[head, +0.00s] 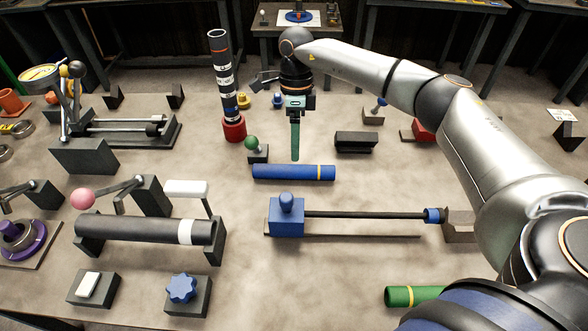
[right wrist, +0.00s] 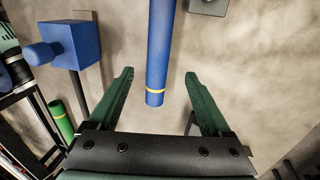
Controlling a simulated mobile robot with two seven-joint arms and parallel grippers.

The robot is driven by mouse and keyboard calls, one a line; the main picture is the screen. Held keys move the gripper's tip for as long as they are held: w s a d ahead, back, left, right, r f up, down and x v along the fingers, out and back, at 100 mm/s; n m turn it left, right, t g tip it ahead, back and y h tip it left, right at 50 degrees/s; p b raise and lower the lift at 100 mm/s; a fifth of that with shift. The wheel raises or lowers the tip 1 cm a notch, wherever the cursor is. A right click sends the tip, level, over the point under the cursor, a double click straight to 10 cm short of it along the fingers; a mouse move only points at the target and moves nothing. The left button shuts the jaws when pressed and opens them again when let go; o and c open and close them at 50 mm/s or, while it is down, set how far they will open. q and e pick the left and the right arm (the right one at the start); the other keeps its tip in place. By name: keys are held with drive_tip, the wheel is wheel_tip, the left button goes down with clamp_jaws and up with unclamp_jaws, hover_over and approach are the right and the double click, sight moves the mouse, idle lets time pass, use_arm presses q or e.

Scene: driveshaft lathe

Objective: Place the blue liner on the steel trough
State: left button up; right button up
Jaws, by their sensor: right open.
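The blue liner (head: 294,172), a blue cylinder with a yellow band near its right end, lies on the table near the middle. My right gripper (head: 295,158) points down with green fingers, above or just behind the liner. In the right wrist view the liner (right wrist: 157,45) shows between the open fingers, its banded end towards the palm; the jaws are apart from it and empty. A dark grooved block (head: 356,141) right of the gripper may be the steel trough, but I cannot tell for sure. My left gripper is not in view.
A blue block (head: 286,216) with a long rod stands in front of the liner. A green banded cylinder (head: 410,296) lies at front right. A tall dark column (head: 222,75) in a red base and a green-knobbed lever (head: 252,143) stand left of the gripper.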

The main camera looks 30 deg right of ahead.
sight(294, 166)
drive_tip(key=x, duration=0.3)
drive_tip(key=p+x, duration=0.1)
drive_tip(key=x, duration=0.1)
drive_tip(key=shift+s+a+f, duration=0.15)
drive_tip(key=shift+a+f, duration=0.15)
drive_tip(key=shift+f, duration=0.45)
clamp_jaws()
